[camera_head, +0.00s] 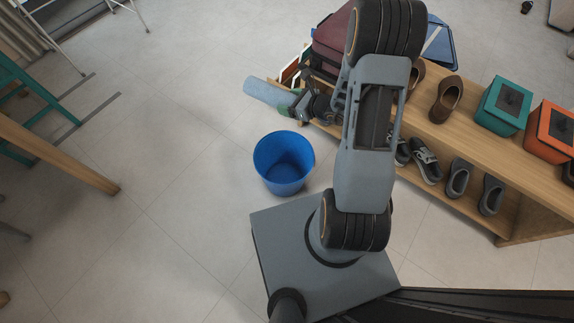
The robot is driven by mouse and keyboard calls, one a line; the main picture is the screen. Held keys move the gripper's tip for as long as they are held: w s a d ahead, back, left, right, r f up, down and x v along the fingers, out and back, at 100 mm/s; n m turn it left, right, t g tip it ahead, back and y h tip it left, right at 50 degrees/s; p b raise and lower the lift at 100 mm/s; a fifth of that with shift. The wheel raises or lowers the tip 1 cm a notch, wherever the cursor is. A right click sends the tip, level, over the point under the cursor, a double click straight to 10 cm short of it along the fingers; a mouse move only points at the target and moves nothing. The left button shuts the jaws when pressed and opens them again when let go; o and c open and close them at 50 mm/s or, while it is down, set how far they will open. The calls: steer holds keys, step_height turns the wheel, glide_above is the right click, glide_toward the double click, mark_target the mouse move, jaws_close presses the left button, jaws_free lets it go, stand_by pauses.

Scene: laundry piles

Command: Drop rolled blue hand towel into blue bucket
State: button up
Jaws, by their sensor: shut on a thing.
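The rolled blue hand towel (263,91) is a light blue cylinder in the head view, left of the end of my arm. My gripper (289,101) is shut on the towel near its right end. The towel juts out to the left from the jaws, and the end in the jaws is partly hidden. The blue bucket (284,162) stands upright on the floor, below the towel in the picture and just beyond my base. Its visible inside looks empty. The towel is apart from the bucket.
A wooden shoe bench (478,137) on the right carries brown shoes (447,100), a teal box (503,105) and an orange box (551,131). More shoes sit on its lower shelf. A wooden table edge (60,155) and teal frame (40,97) are left. Floor left of the bucket is clear.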

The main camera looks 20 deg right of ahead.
steer(key=s+d+f+n+g+y+b, duration=0.1)
steer(key=s+d+f+b, duration=0.1)
steer(key=f, duration=0.9)
steer(key=s+d+f+n+g+y+b, duration=0.1)
steer(key=f+b, duration=0.4)
steer(key=f, duration=0.7)
steer(key=shift+s+d+f+n+g+y, duration=0.15)
steer(key=shift+s+d+n+g+y, duration=0.4)
steer(key=shift+s, duration=0.85)
steer(key=shift+n, duration=0.25)
steer(key=o, duration=1)
steer(key=shift+h, duration=0.25)
steer(key=shift+o, duration=0.2)
steer(key=p+v, duration=0.3)
steer(key=v, duration=1.1)
steer(key=shift+w+p, duration=0.15)
steer(key=shift+p, duration=0.2)
